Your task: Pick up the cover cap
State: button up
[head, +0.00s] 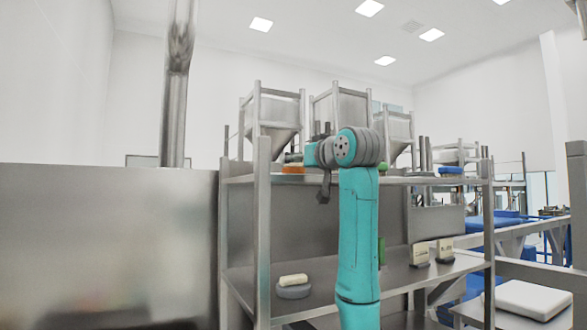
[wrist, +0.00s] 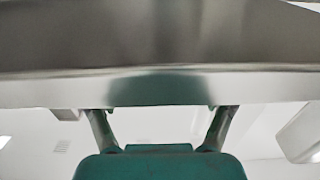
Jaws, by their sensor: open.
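I cannot pick out the cover cap for certain in either view. In the head view, a grey round piece (head: 293,292) with a cream block (head: 293,280) on top sits on the lower shelf, left of my teal arm. An orange item (head: 293,169) lies on the upper shelf, close to my wrist, which partly hides that shelf. In the wrist view my gripper (wrist: 163,112) has its two fingers spread apart with nothing between them. A wide grey metal surface (wrist: 160,40) fills the top of that view, beyond the fingers.
A steel rack (head: 262,220) with two shelves stands ahead, with hoppers (head: 276,110) behind. Two small labelled signs (head: 420,254) stand on the lower shelf at right. A large metal panel (head: 100,245) blocks the left. A white box (head: 532,299) is at lower right.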

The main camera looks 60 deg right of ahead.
jog(key=shift+x, duration=1.85)
jog(key=shift+r, duration=0.1)
jog(key=c, duration=1.2)
jog(key=shift+r, duration=0.1)
jog(key=shift+c, duration=0.2)
